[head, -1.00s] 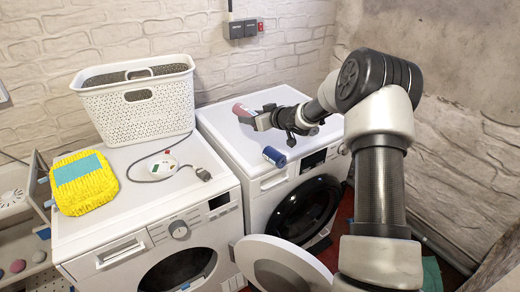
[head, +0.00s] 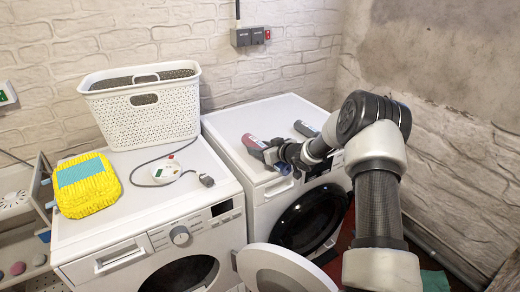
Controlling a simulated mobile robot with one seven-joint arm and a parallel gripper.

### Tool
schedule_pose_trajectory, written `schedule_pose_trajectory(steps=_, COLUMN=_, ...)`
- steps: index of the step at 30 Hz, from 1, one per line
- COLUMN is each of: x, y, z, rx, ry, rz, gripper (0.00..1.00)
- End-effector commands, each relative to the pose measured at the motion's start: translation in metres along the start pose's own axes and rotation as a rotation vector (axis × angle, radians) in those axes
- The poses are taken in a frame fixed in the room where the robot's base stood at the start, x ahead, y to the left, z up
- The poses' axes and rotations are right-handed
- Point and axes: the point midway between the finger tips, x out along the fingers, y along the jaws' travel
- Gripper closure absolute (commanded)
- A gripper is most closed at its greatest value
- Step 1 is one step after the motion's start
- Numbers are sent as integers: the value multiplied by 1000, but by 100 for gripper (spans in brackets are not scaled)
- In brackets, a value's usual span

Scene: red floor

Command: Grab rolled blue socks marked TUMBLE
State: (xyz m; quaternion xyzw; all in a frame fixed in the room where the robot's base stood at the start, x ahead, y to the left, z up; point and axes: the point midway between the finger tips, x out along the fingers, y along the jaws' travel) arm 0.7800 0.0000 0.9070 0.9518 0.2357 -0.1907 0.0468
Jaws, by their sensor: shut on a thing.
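A blue roll (head: 283,169) lies near the front edge of the right machine's top, in front of my gripper. Most of it is hidden behind the gripper, and no marking on it can be read. My gripper (head: 265,150) is low over this top and appears shut on a pinkish-red roll (head: 252,141), which sticks out to the left of the fingers. The fingertips are small and partly hidden. A grey roll (head: 304,128) with a reddish part lies farther back, behind the wrist.
The right machine's top (head: 240,116) is bare at the back and left. A round door (head: 285,272) stands open below.

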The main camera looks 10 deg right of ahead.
Motion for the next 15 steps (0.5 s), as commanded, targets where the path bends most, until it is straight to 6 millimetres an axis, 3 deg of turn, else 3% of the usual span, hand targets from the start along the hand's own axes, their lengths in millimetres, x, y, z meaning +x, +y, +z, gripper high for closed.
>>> schedule_pose_trajectory(steps=15, x=4, y=0, z=7, rx=-1, ry=2, rz=0, gripper=86)
